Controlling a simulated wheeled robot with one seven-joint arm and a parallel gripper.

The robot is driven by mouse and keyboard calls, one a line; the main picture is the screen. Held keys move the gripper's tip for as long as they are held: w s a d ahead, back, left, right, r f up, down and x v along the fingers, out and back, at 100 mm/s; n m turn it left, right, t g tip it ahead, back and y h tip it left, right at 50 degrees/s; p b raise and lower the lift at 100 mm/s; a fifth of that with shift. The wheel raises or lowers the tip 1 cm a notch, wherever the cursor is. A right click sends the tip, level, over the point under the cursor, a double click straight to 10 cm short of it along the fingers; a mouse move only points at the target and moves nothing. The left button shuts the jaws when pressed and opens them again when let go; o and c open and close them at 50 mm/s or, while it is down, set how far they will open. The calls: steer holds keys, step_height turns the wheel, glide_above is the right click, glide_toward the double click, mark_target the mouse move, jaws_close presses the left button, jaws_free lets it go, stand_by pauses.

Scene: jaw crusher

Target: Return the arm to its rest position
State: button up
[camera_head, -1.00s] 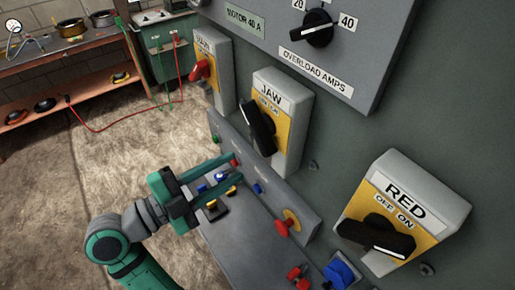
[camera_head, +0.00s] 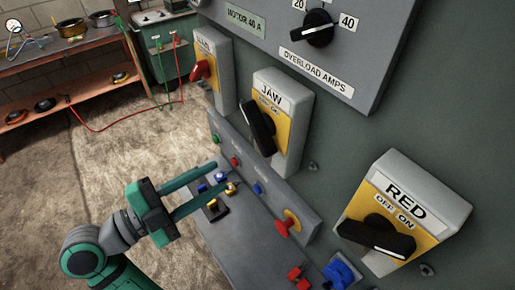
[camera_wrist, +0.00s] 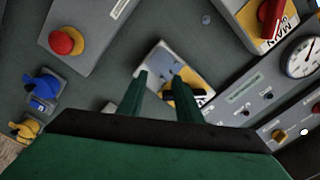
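My green gripper (camera_head: 225,176) is at the lower left of the head view, in front of the sloping control desk. Its two long fingers are apart, with nothing visible between them. My arm reaches up to it from the bottom left corner. In the wrist view the two fingertips (camera_wrist: 160,78) are also spread, and a yellow-plated switch (camera_wrist: 184,93) shows behind them. The fingers overlap small buttons of the desk in the head view; I cannot tell the exact gap.
The grey cabinet carries the JAW switch (camera_head: 262,127), the RED switch (camera_head: 377,236) and the overload dial (camera_head: 319,28). The desk has a red mushroom button (camera_head: 287,225) and a blue knob (camera_head: 340,272). Open floor (camera_head: 120,150) lies left. A wooden bench (camera_head: 70,92) stands behind.

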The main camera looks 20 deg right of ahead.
steer(key=shift+s+a, duration=0.1)
steer(key=shift+a, duration=0.25)
steer(key=shift+f, duration=0.1)
stand_by(0.3)
